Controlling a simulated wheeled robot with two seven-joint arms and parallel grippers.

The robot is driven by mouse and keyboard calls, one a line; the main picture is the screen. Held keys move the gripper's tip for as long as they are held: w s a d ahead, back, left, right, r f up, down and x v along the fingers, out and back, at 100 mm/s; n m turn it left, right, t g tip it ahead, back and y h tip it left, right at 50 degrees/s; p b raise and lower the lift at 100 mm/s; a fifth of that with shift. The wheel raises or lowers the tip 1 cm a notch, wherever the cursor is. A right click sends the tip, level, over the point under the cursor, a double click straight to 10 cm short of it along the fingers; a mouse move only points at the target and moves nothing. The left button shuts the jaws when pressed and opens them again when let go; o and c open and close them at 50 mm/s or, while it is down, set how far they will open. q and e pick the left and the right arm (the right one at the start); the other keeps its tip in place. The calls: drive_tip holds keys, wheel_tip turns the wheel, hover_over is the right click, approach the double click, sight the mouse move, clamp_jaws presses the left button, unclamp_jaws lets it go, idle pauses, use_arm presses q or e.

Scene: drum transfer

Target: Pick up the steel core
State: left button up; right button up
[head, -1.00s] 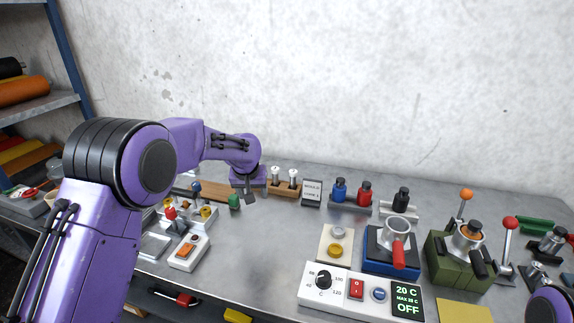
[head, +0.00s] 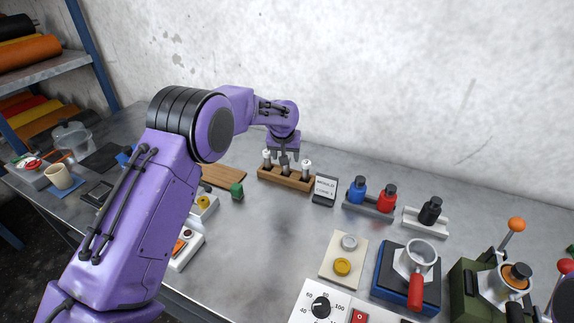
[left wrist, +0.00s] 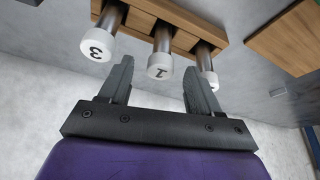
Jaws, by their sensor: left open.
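Three steel cores with white caps stand in a wooden rack (head: 272,176) near the wall in the head view. The left core (head: 266,155) and right core (head: 306,166) show on either side of my left gripper (head: 284,162), which points down at the middle one. In the left wrist view the caps read 3 on one core (left wrist: 98,45) and 1 on the middle core (left wrist: 160,65); the third core's (left wrist: 208,82) number is mostly hidden. My left gripper (left wrist: 160,80) is open and empty, its fingers on either side of core 1. My right gripper is out of view.
A small sign (head: 325,188) reading about mould core 1 stands right of the rack. Blue (head: 358,190) and red (head: 387,198) bottles stand beyond it. The middle table surface is clear.

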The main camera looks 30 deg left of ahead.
sight(286, 168)
use_arm(q)
drive_tip(key=p+x, duration=0.1)
drive_tip(key=x, duration=0.3)
drive_tip(key=shift+w+a+f, duration=0.1)
drive_tip(key=shift+w+f, duration=0.05)
drive_tip(key=shift+w, duration=0.05)
clamp_jaws()
